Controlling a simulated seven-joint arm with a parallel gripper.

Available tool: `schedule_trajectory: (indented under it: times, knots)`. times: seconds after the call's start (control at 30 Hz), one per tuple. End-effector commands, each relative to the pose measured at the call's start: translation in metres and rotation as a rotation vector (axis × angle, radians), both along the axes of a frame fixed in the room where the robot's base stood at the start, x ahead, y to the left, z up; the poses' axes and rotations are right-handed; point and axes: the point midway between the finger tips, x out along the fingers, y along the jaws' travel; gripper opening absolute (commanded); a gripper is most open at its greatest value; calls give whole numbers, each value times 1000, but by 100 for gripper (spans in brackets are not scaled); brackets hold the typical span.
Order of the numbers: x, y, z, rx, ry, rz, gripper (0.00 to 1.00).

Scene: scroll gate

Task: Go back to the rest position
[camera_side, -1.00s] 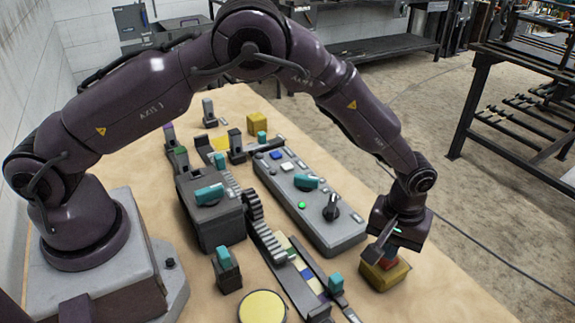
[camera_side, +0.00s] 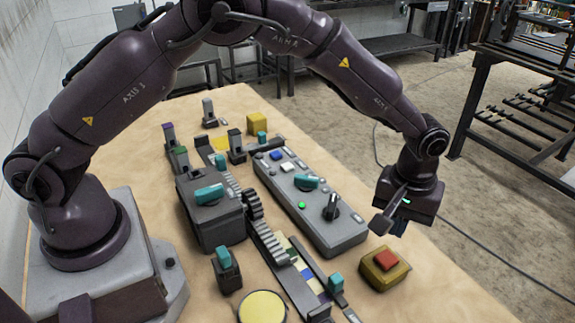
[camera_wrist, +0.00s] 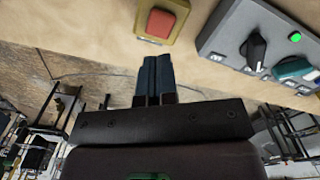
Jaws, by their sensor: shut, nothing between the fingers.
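My gripper (camera_side: 398,226) is in the air above the right side of the table in the side view. It hangs above and slightly right of a yellow box with a red button (camera_side: 386,260), apart from it. In the wrist view my gripper's fingers (camera_wrist: 154,78) are together with nothing between them. The red button (camera_wrist: 160,23) shows just beyond the fingertips in that view, and nothing covers it.
A grey control panel (camera_side: 345,243) with a lit green lamp, knobs and buttons lies left of the yellow box. A toothed rack with a gear (camera_side: 252,205), a dark box with a teal handle (camera_side: 213,222) and a yellow disc (camera_side: 262,307) stand further left.

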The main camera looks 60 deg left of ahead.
Motion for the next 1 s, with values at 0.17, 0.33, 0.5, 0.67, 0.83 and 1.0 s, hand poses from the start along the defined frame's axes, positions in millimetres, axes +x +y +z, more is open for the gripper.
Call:
schedule_trajectory:
  times: [0.17,0.33,0.5,0.67,0.83,1.0]
  knots:
    - [0,0,5,1,1,0,0]
    - [0,0,5,0,1,0,0]
    - [0,0,5,1,2,-58,0]
    - [-31,15,1,24,71,-249,0]
    - [-58,43,43,8,65,-392,0]
    - [-89,76,94,-10,17,-497,0]
